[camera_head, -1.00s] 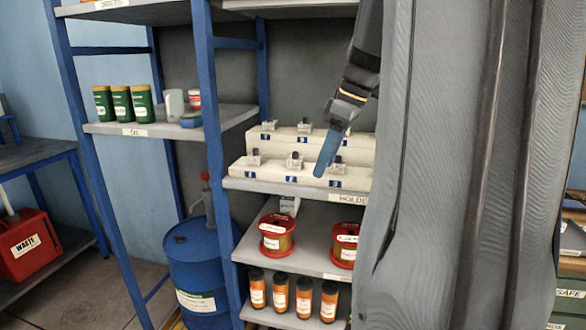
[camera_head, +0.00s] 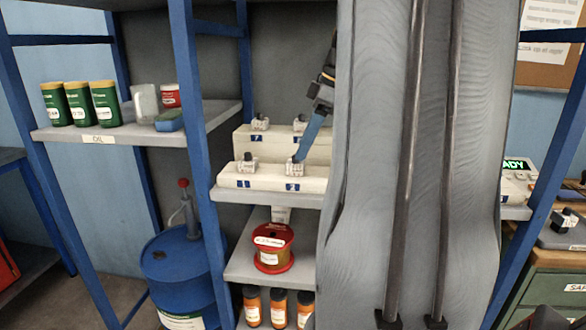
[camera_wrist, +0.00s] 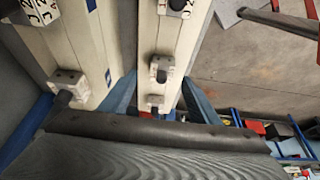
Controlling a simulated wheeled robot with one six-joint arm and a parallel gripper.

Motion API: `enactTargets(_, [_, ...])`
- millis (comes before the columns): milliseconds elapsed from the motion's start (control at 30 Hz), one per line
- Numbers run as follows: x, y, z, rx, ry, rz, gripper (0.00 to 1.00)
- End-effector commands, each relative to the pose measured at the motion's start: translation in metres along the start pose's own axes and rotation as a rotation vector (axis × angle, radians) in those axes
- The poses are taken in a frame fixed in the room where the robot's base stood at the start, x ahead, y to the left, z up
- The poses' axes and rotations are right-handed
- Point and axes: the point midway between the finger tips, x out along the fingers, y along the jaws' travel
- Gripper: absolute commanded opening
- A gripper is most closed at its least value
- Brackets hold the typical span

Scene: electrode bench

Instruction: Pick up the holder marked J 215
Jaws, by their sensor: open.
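Small whitish holders with dark tops stand on a stepped cream rack (camera_head: 268,183). In the head view, one holder (camera_head: 295,168) is on the lower front step at my gripper (camera_head: 300,156), and another holder (camera_head: 246,165) is to its left. Two more holders stand on the upper step. Contact cannot be told. The holders' markings are too small or cut off to tell which reads J 215.
Steel shelf posts (camera_head: 197,120) stand left of the rack. A red spool (camera_head: 271,248) and orange-labelled bottles (camera_head: 278,308) are on lower shelves. Green jars (camera_head: 78,103) stand on the left shelf, above a blue drum (camera_head: 182,275). My grey column hides the rack's right side.

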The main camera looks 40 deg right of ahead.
Motion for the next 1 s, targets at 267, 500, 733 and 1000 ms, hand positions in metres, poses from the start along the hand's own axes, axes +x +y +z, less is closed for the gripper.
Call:
enactTargets(267, [0.037, -0.005, 0.000, -0.002, -0.001, -0.003, 0.56])
enactTargets(500, [0.051, -0.005, 0.000, -0.002, -0.001, -0.002, 0.56])
enactTargets(733, [0.050, -0.004, 0.000, -0.002, -0.001, -0.001, 0.41])
enactTargets(1000, [0.050, -0.004, 0.000, -0.003, -0.001, 0.000, 0.02])
